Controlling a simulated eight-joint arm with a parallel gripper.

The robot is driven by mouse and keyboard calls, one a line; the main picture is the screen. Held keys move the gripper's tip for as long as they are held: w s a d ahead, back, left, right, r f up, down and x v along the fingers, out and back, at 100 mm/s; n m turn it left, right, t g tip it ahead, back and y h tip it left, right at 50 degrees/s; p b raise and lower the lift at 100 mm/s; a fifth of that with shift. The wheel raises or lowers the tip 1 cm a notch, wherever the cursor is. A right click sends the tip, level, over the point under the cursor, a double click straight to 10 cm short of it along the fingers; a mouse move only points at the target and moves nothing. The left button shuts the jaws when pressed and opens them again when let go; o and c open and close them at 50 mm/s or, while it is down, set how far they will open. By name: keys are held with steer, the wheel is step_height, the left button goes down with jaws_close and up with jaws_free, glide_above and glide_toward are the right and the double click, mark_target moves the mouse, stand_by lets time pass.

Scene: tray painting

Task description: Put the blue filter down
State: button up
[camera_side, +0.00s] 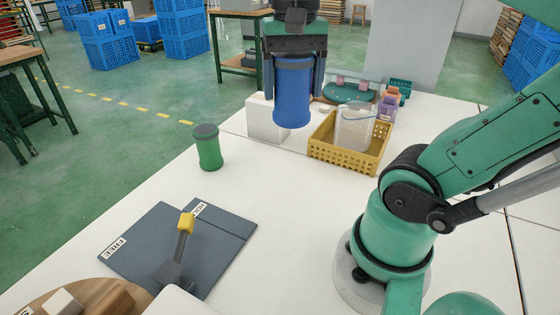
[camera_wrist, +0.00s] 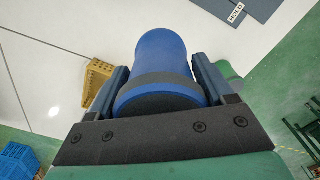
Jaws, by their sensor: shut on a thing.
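The blue filter (camera_side: 292,95) is a blue cylinder with a dark grey band near its top. My gripper (camera_side: 294,85) is shut on it, with one finger on each side, and holds it upright above the far part of the white table. In the wrist view the blue filter (camera_wrist: 160,70) fills the middle between the two fingers of my gripper (camera_wrist: 162,88). Its lower end appears clear of the table in the side view.
A green cylinder (camera_side: 208,148) stands on the table. A yellow basket (camera_side: 348,158) holds a clear container (camera_side: 355,125). Bare table lies between mat and basket.

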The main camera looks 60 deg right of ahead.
steer(key=s+d+m, duration=0.5)
steer(key=d, duration=0.4)
steer(key=f, duration=2)
steer(key=shift+a, duration=0.25)
steer(key=o, duration=1.3)
steer(key=shift+f, duration=0.15)
